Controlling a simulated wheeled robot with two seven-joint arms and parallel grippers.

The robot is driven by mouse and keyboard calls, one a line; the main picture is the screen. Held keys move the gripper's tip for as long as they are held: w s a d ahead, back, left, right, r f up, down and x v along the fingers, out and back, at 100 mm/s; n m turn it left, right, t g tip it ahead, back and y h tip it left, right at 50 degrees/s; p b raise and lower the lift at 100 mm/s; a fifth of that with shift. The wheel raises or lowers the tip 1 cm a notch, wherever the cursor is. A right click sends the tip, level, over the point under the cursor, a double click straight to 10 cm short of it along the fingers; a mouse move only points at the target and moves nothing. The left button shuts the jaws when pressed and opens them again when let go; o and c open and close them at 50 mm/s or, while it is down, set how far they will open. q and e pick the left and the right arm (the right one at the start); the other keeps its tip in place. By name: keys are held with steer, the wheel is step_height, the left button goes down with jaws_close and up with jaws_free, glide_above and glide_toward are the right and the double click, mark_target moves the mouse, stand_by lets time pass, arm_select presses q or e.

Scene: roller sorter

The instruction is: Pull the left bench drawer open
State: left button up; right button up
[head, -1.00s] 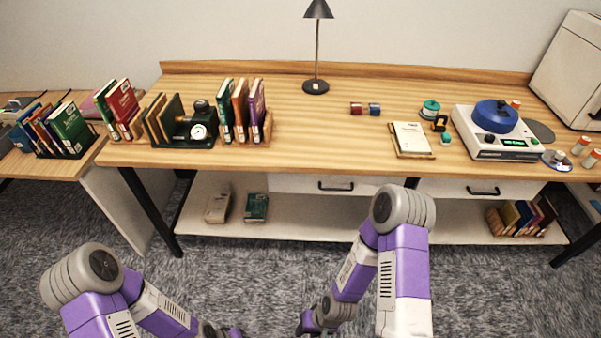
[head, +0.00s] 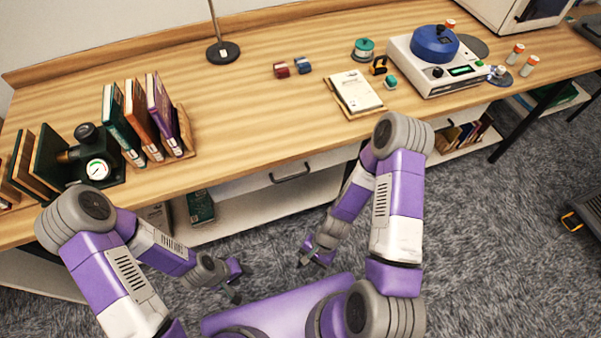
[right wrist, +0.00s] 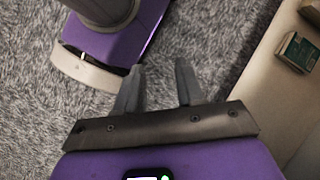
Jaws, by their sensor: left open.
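The left bench drawer (head: 244,184) is a pale front under the wooden bench top, with a dark bar handle (head: 290,173). Its front looks flush under the bench, so it appears shut. My left gripper (head: 235,291) is low over the carpet, in front of and below the drawer, open and clear of the handle. My right gripper (head: 314,261) hangs below the handle, apart from it. In the right wrist view its two fingers (right wrist: 158,84) stand apart with only carpet between them.
The bench top (head: 260,110) holds books (head: 140,120), a gauge device (head: 92,160), a lamp base (head: 223,52), a notepad (head: 356,91) and a white machine with a blue lid (head: 434,62). A lower shelf (head: 250,220) carries a green book (head: 201,207).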

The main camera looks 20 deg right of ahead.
steer(key=w+a+r+m+t+y+b, duration=0.15)
steer(key=w+m+y, duration=0.3)
steer(key=m, duration=0.55)
steer(key=w+r+m+t+y+b, duration=0.1)
steer(key=w+r+m+t+y, duration=0.15)
steer(key=m+y, duration=0.45)
steer(key=w+d+r+m+t+h+b, duration=0.1)
steer(key=w+d+r+m+t, duration=0.2)
steer(key=w+d+m+t, duration=0.4)
steer(key=w+d+r+m+t+h+b, duration=0.1)
steer(key=w+d+r+m+t, duration=0.35)
steer(key=m, duration=0.45)
steer(key=f+b+x, duration=0.1)
steer(key=x, duration=0.7)
steer(key=shift+a, duration=0.35)
steer(key=shift+w, duration=0.15)
steer(key=shift+c, duration=0.3)
jaws_close()
